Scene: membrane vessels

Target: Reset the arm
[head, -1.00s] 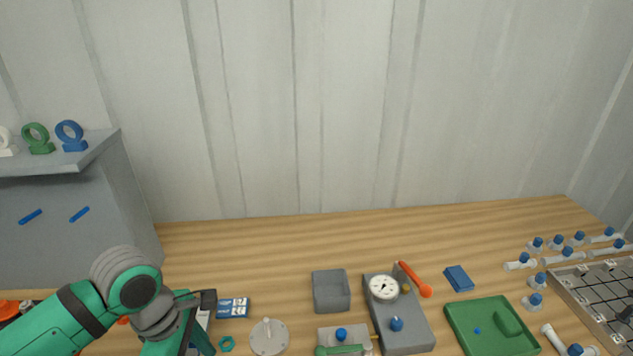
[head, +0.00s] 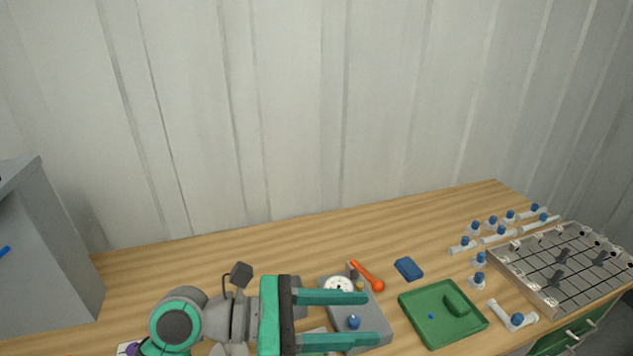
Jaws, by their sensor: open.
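My gripper (head: 368,319) shows at the bottom middle of the head view, with its two green fingers apart and pointing right. Nothing is between the fingers except the view of the grey gauge block behind them. My green and grey arm reaches in from the lower left. The grey block with the white dial gauge (head: 339,286) and a blue knob (head: 354,322) is partly hidden behind the fingers. I cannot tell how high the gripper is above the bench.
An orange-handled tool (head: 367,275), a blue block (head: 408,269) and a green tray (head: 416,338) lie right of the gripper. White fittings with blue caps (head: 480,281) and a metal rack (head: 520,283) stand farther right. A grey cabinet (head: 55,260) is at left. The back of the bench is clear.

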